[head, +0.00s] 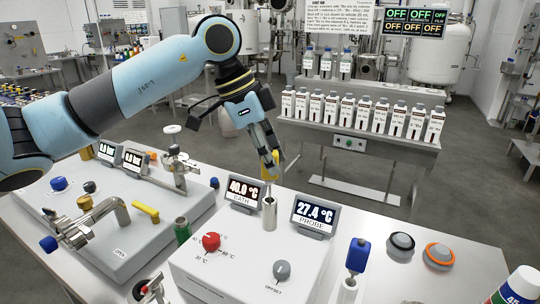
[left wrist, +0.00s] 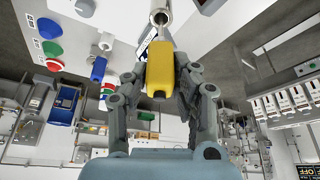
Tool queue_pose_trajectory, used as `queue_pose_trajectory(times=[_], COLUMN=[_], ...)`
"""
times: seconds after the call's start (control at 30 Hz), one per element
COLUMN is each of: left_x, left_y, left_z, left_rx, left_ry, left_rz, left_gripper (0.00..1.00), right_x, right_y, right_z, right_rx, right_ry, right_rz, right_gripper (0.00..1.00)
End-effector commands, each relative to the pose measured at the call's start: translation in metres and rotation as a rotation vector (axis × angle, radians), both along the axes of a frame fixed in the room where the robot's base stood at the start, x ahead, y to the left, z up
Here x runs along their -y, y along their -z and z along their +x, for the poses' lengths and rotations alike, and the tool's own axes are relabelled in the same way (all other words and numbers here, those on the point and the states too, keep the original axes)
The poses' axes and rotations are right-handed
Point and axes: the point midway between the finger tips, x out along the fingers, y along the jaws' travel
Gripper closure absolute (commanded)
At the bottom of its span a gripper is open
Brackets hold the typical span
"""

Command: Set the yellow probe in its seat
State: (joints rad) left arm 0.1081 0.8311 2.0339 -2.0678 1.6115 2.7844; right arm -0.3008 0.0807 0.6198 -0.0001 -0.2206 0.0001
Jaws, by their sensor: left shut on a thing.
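The yellow probe (head: 265,168) is held above the white-grey box on the bench. My left gripper (head: 271,158) is shut on its yellow handle, which also shows between the fingers in the left wrist view (left wrist: 160,72). The thin metal stem points down at the upright metal tube (head: 269,214), which stands on the box between the two displays. In the left wrist view the stem's end is at the tube's mouth (left wrist: 159,17). I cannot tell how far it is inside. My right gripper is not in view.
The BATH display (head: 244,191) reads 40.0 °C and the PROBE display (head: 313,214) reads 27.4 °C, close beside the tube. A red knob (head: 211,241) and grey knob (head: 282,270) are on the box. A blue-handled item (head: 357,255) stands to the right.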

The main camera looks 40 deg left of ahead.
Motion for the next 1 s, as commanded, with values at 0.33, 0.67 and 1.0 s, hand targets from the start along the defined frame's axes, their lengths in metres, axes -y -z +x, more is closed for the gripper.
queue_pose_trajectory(times=[0.33, 0.67, 1.0], left_x=[0.000, 0.000, 0.000], left_y=[0.000, 0.000, -0.023], left_z=[0.000, 0.000, 0.000], left_rx=[0.000, 0.000, 0.000], left_ry=[0.000, 0.000, 0.001], left_rz=[0.000, 0.000, 0.000], left_gripper=[0.62, 0.48, 0.48], right_x=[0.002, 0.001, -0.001], right_y=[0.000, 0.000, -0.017], right_z=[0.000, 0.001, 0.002], right_rx=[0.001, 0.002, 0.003], right_ry=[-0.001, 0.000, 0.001], right_rz=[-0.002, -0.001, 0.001], right_gripper=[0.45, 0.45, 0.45])
